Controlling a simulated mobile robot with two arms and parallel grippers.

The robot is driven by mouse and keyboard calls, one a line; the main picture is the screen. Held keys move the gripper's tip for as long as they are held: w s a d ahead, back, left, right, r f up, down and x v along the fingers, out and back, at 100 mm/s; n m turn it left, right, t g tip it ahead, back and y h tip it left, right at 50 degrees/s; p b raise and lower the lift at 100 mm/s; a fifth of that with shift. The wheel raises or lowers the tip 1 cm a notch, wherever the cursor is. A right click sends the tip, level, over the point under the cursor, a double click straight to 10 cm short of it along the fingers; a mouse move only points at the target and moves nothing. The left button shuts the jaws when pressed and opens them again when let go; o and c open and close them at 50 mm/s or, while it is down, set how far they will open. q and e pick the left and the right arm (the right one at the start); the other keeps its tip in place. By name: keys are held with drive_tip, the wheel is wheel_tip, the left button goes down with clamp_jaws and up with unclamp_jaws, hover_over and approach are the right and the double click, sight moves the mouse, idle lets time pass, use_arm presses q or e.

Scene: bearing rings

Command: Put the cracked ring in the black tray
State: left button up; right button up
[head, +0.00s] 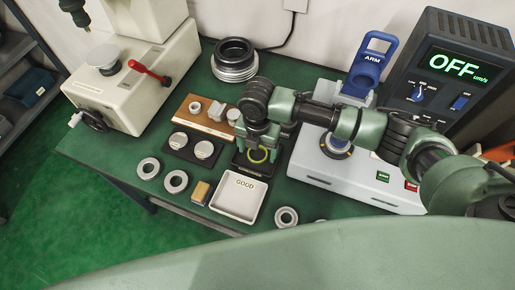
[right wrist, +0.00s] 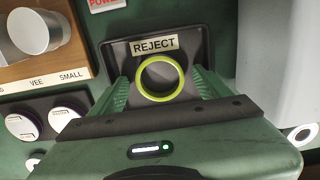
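A ring with a yellow-green edge (head: 258,155) is at the black tray (head: 241,163); it also shows in the right wrist view (right wrist: 162,78), in front of the tray's floor below the REJECT label (right wrist: 155,46). No crack can be made out. My right gripper (head: 257,151) points down over the black tray. In the right wrist view its two green fingers (right wrist: 161,80) stand on either side of the ring, with a small gap showing on each side, so it looks open. The gripper hides part of the tray. My left gripper is not in view.
A white GOOD tray (head: 237,195) stands in front of the black tray. Loose rings (head: 148,168) lie on the green table. A wooden block (head: 208,115) and a dark plate with two discs (head: 192,148) are left. A white machine (head: 345,178) stands right.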

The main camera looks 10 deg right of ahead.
sight(257, 154)
wheel_tip(257, 154, up, 12)
drive_tip(key=b, duration=0.1)
drive_tip(key=shift+r+b, duration=0.15)
drive_tip(key=shift+b, duration=0.2)
drive_tip(key=shift+s, duration=0.1)
idle(0.7)
